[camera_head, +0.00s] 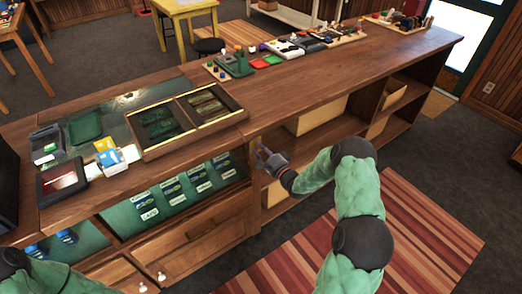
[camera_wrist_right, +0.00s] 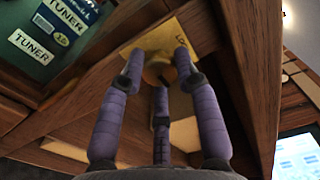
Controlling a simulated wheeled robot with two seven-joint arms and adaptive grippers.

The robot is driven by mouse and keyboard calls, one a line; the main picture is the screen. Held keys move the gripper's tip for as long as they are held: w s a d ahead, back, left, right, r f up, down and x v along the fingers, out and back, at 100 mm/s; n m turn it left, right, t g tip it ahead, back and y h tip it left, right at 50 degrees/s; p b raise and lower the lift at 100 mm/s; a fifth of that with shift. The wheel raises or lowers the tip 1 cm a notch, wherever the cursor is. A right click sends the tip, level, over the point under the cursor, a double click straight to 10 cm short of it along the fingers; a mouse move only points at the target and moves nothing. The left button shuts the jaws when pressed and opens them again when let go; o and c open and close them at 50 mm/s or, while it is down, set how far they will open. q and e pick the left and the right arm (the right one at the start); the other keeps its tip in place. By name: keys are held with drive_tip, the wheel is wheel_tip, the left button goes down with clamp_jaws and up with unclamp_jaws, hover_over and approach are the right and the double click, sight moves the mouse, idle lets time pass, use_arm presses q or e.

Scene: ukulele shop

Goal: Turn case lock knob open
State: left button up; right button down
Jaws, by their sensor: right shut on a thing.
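A round brass lock knob (camera_wrist_right: 154,76) sits on a yellow plate (camera_wrist_right: 176,40) with partly hidden lettering, on the wooden counter front. My right gripper (camera_wrist_right: 158,72) is shut on the knob, its purple fingers around it. The fingers partly cover the knob. In the head view my right gripper (camera_head: 264,156) reaches the counter's front post, right of the glass-fronted case (camera_head: 158,206), and hides the knob there. The case holds several labelled packets. My left arm shows at the lower left, but its gripper is out of view.
The long wooden counter (camera_head: 330,70) carries a framed display tray (camera_head: 186,119), a dark tablet (camera_head: 61,182), cards and small goods. Open shelves with cardboard boxes (camera_head: 318,116) lie right of my gripper. A striped rug (camera_head: 425,225) covers clear floor in front.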

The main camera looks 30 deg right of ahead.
drive_tip(key=shift+w+d+r, duration=0.1)
drive_tip(key=shift+d+r, duration=0.25)
drive_tip(key=shift+d, duration=0.1)
drive_tip(key=c, duration=0.9)
unclamp_jaws()
drive_tip(key=shift+f, duration=0.2)
drive_tip(key=shift+a+f, duration=0.1)
drive_tip(key=shift+a, duration=0.1)
drive_tip(key=s+d, duration=0.1)
drive_tip(key=s, duration=1.1)
